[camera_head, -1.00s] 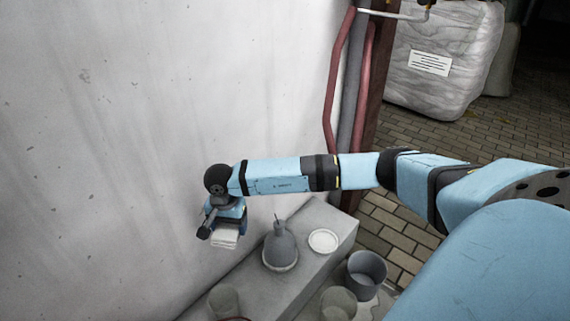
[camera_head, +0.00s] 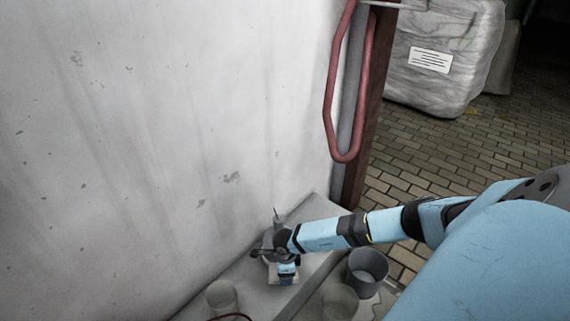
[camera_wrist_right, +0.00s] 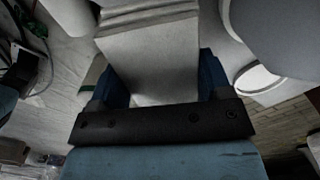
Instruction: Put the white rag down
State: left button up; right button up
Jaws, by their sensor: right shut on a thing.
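The white rag (camera_head: 275,280) is a folded pale block held in my right gripper (camera_head: 288,268), low over the grey bench by the wall. In the right wrist view the rag (camera_wrist_right: 155,60) fills the space between the blue fingers and reaches up past them. My right gripper is shut on it. I cannot tell whether the rag touches the bench top (camera_head: 245,282). My left gripper is not in view.
A grey vessel with a thin neck (camera_head: 278,218) is mostly hidden behind my right wrist. A grey bucket (camera_head: 367,268) stands right of the bench, with another container (camera_head: 339,303) nearby. A pot (camera_head: 222,296) stands at the bench's front left. The wall is close behind.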

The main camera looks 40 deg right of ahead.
jog(key=b, duration=0.2)
send_over(285, 290)
notch_tip(285, 290, down, 6)
jog(key=shift+r, duration=0.15)
notch_tip(285, 290, down, 4)
jog(key=shift+f+b, duration=0.25)
jog(key=shift+b, duration=0.9)
jog(key=shift+f, duration=0.2)
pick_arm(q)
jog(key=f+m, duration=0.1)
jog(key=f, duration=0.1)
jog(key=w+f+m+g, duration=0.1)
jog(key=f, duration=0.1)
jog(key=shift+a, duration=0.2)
pick_arm(e)
jog(key=shift+r, duration=0.15)
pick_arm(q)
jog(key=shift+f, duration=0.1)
